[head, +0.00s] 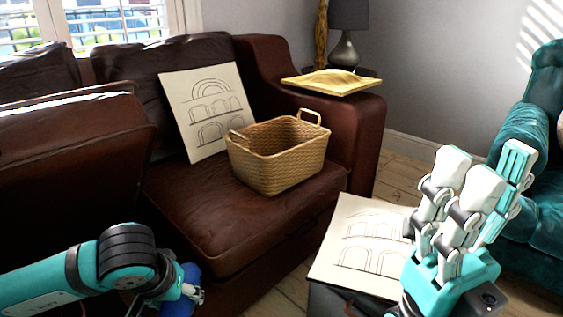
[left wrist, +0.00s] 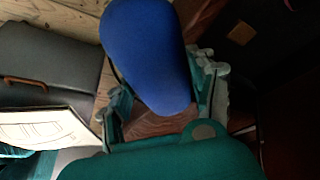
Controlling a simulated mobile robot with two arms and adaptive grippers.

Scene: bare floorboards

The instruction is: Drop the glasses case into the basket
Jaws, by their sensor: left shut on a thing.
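The glasses case (left wrist: 148,52) is blue and rounded. In the left wrist view it sits between the fingers of my left gripper (left wrist: 160,100), which is shut on it. In the head view a small blue part of the case (head: 191,273) shows beside my left gripper (head: 193,291), low at the left, in front of the sofa; the arm hides the rest. The woven tan basket (head: 285,173) stands upright on the sofa seat, above and right of my left gripper. Its visible inside looks empty. My right gripper (head: 484,185) is raised at the right, open and empty.
A drawing board (head: 206,108) leans on the backrest behind the basket. The brown sofa (head: 215,222) has a yellow tray-like object (head: 331,82) on its right arm. Another drawing (head: 362,250) lies on a dark box near my right gripper. A teal armchair (head: 540,205) stands at right.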

